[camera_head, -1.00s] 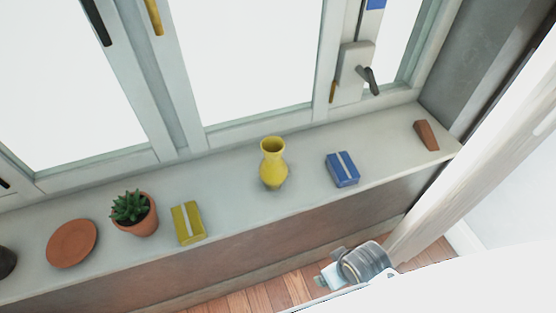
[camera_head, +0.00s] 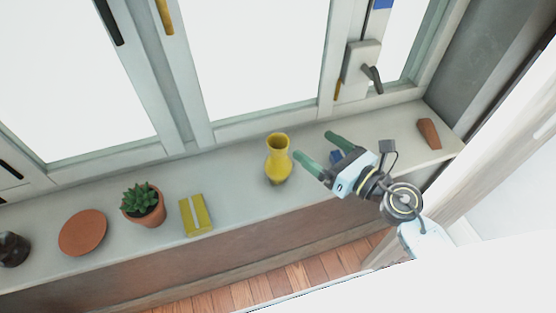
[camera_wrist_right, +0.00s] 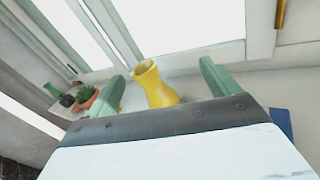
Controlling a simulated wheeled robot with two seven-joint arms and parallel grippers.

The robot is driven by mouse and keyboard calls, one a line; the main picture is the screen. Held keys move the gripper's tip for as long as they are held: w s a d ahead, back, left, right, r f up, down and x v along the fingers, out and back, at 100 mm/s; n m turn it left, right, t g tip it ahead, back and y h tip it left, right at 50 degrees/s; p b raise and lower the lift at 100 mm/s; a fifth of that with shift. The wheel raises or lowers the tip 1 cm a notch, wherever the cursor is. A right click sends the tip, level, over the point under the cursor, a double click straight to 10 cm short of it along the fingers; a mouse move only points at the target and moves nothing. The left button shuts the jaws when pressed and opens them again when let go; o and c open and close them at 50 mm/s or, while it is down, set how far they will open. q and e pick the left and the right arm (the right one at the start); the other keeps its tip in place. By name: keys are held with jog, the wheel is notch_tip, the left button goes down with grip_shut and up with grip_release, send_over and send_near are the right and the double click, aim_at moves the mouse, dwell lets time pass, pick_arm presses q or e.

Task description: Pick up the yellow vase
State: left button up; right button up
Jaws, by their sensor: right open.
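The yellow vase (camera_head: 278,160) stands upright on the windowsill (camera_head: 240,170). My right gripper (camera_head: 318,146) is open and empty, just to the right of the vase, with its green fingers pointing toward the window side. In the right wrist view the vase (camera_wrist_right: 154,84) shows between the two spread fingers (camera_wrist_right: 162,82), beyond the gripper body, which hides its lower part. The fingers do not hold it. My left gripper is not in view.
A blue box (camera_head: 337,157) is mostly hidden behind my right gripper. A yellow box (camera_head: 196,214), potted succulent (camera_head: 143,203), terracotta saucer (camera_head: 83,232) and dark jar (camera_head: 12,249) stand left. A brown wedge (camera_head: 429,133) lies right. Window frames border the sill.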

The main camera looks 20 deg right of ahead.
aim_at(272, 164)
notch_tip(272, 164, down, 6)
jog(key=s+a+n+g, duration=0.1)
jog(key=s+n+g, duration=0.1)
jog(key=n+g, duration=0.45)
jog(key=shift+n+t+y, duration=0.4)
jog(key=shift+n+t, duration=0.15)
jog(key=shift+n, duration=0.4)
jog(key=x, duration=1.3)
jog(key=shift+w+d+f, duration=0.1)
jog(key=shift+f, duration=0.2)
jog(key=shift+r, duration=0.1)
jog(key=c, duration=1.3)
